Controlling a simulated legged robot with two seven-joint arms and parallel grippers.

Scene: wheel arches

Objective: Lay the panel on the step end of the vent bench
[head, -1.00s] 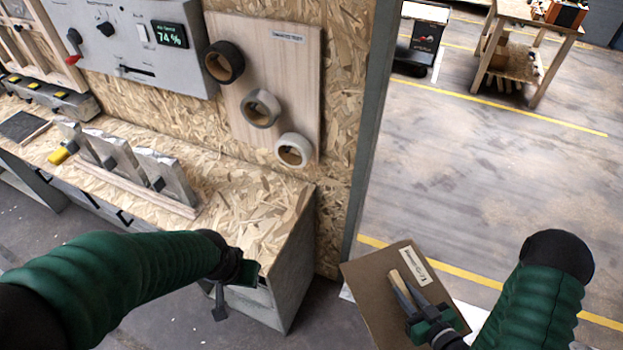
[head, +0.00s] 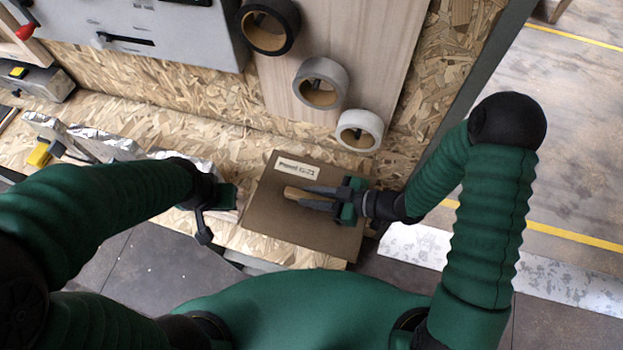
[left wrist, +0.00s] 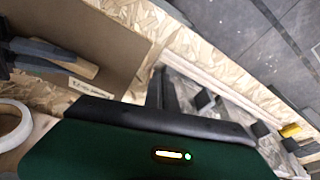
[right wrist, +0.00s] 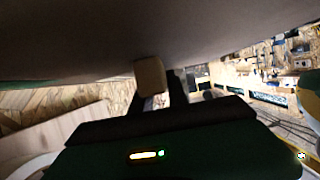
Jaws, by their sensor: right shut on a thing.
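The brown panel (head: 275,222) carries a white label and a wooden handle (head: 292,193). My right gripper (head: 304,197) is shut on the handle. The panel is over the right end of the chipboard-topped bench (head: 215,143) and covers most of that end; I cannot tell whether it touches the top. In the left wrist view the panel (left wrist: 100,38) lies beside my left gripper (left wrist: 163,90). In the right wrist view the panel's underside (right wrist: 150,35) fills the top. My left gripper (head: 204,237) is empty, its fingers together, left of the panel.
Foil-covered upright pieces (head: 105,143) stand on the bench left of the panel. A wooden board with tape rolls (head: 360,131) hangs on the wall close behind. A grey control box (head: 160,35) is at upper left. Open floor lies to the right.

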